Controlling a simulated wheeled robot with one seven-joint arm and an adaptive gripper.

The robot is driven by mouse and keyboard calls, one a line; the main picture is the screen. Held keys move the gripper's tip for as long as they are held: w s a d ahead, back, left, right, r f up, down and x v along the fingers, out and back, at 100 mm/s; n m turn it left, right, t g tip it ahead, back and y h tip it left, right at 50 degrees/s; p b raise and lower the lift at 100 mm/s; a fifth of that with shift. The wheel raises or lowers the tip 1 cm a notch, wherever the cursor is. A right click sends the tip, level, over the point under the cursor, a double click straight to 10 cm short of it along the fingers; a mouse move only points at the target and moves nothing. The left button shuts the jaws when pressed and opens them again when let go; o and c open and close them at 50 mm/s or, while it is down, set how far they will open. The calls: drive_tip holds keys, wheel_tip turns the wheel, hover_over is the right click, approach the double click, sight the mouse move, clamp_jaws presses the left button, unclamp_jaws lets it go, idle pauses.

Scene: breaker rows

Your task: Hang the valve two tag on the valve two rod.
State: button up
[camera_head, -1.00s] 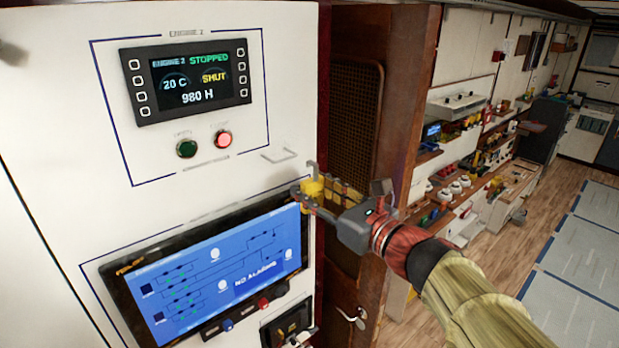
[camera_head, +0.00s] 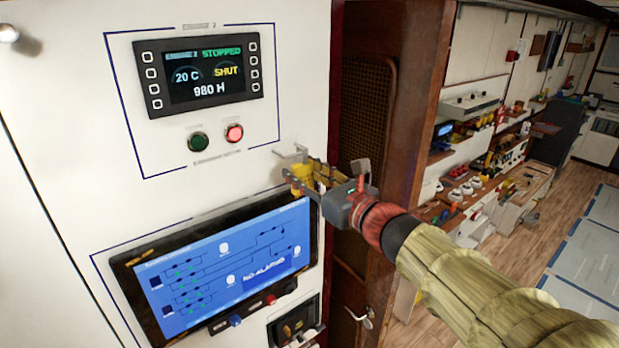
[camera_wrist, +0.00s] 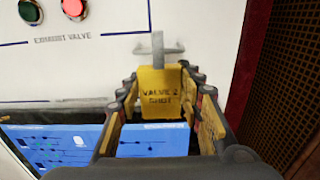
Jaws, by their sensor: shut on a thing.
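The yellow valve two tag (camera_head: 301,173) reads "VALVE 2 SHUT" in the wrist view (camera_wrist: 160,92), where it faces the camera upright. A grey hook (camera_wrist: 157,48) rises from its top edge. My gripper (camera_head: 306,178) is shut on the tag, with a finger at each side of it. In the wrist view the rod (camera_wrist: 172,51) shows behind the hook. The hook and rod overlap in both views; I cannot tell whether the hook is over the rod or touching it.
The white panel (camera_head: 60,150) carries the engine display (camera_head: 200,72), a green light (camera_head: 198,142) and a red light (camera_head: 234,133). A brown wooden cabinet (camera_head: 365,150) stands close at right.

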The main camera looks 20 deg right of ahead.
drive_tip(key=shift+x, duration=1)
drive_tip(key=shift+f+b, duration=0.5)
drive_tip(key=shift+b, duration=0.25)
drive_tip(key=shift+w, duration=0.1)
drive_tip(key=o, duration=1.2)
